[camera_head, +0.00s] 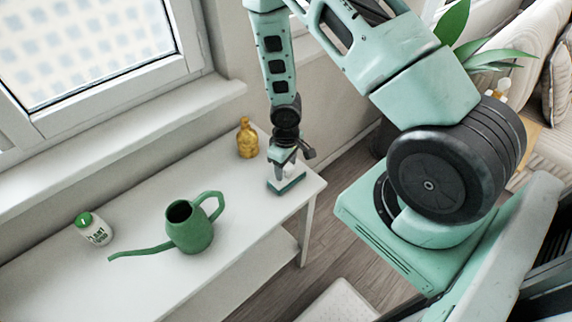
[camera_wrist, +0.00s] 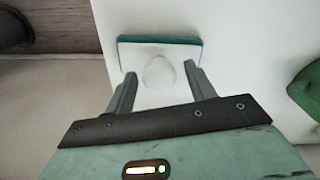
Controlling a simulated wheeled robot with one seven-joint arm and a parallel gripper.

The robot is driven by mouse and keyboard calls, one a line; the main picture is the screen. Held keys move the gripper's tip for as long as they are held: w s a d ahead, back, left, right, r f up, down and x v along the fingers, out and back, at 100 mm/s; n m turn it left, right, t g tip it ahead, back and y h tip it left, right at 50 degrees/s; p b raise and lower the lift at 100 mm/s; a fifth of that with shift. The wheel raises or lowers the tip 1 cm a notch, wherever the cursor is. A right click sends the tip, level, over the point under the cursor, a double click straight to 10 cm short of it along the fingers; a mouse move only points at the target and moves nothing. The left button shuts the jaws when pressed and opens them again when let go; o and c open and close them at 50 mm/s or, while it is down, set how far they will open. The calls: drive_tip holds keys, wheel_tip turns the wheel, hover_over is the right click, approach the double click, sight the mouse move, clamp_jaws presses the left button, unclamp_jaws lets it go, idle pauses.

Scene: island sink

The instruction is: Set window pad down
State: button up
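The window pad (camera_head: 288,186) is a flat block with a white upper part and a teal lower edge. It appears to rest on the white table near its right end. In the wrist view the pad (camera_wrist: 185,42) shows a rounded white knob (camera_wrist: 159,72) on top. My gripper (camera_head: 285,164) is directly above the pad, pointing down. In the wrist view my gripper (camera_wrist: 161,72) has its fingers spread on either side of the knob, with a visible gap at each side.
A gold bottle (camera_head: 247,139) stands behind the pad near the wall. The table's right edge is close to the pad.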

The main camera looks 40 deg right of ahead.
drive_tip(key=a+r+n+p, duration=0.1)
drive_tip(key=a+r, duration=0.2)
drive_tip(key=r, duration=0.6)
drive_tip(key=a+r, duration=0.3)
drive_tip(key=r, duration=0.6)
drive_tip(key=s+a+r+n, duration=0.3)
drive_tip(key=s+a+r, duration=1.1)
drive_tip(key=s+a, duration=0.2)
drive_tip(key=shift+s+a+y, duration=0.25)
drive_tip(key=shift+s+y, duration=0.05)
drive_tip(key=shift+s, duration=0.75)
drive_tip(key=shift+f, duration=0.1)
